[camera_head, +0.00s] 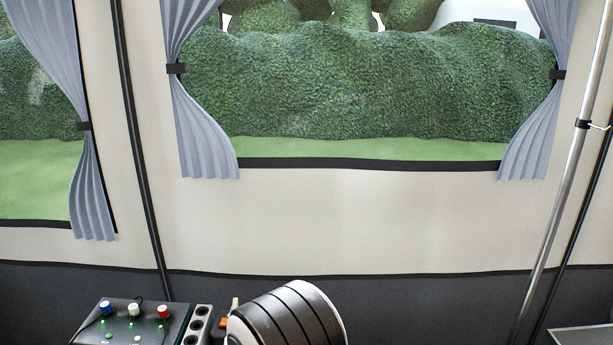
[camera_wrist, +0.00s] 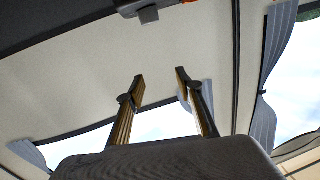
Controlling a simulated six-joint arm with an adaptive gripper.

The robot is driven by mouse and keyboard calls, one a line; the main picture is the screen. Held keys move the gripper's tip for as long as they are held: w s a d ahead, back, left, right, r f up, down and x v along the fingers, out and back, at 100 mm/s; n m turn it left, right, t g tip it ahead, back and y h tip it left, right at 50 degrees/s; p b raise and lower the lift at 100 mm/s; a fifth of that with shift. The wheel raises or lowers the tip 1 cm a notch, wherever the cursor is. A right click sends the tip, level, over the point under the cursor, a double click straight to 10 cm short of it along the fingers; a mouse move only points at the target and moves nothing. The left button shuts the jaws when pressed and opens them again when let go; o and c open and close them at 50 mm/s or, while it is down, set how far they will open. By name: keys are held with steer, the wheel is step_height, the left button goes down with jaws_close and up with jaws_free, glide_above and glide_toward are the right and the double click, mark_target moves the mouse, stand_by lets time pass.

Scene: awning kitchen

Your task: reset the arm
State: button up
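My gripper (camera_wrist: 160,79) shows in the wrist view. Its two fingers stand well apart with nothing between them, so it is open and empty. The fingers point up toward the pale awning wall and the bright window, clear of any surface as far as I can see. In the head view my gripper does not show.
In the head view a control box (camera_head: 128,322) with coloured knobs sits at the bottom left, beside a socket strip (camera_head: 197,325). A rounded, banded grey shape (camera_head: 290,318) rises beside them; I cannot tell what it is. A metal pole (camera_head: 565,190) stands at right.

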steer(key=d+r+g, duration=0.3)
steer(key=d+r, duration=0.4)
steer(key=r, duration=0.2)
steer(key=s+d+r+g, duration=0.3)
steer(key=s+d+r, duration=0.3)
steer(key=s+d, duration=0.3)
steer(key=s+d+g+h, duration=0.1)
steer(key=s+d, duration=0.4)
steer(key=s, duration=0.5)
steer(key=s+d+g+h, duration=0.1)
steer(key=s+d+g, duration=0.2)
steer(key=s, duration=0.7)
steer(key=s+d+m+g, duration=0.1)
steer(key=s+d, duration=0.7)
steer(key=s, duration=0.2)
steer(key=shift+f+g+h, duration=0.35)
steer(key=shift+g+h, duration=0.05)
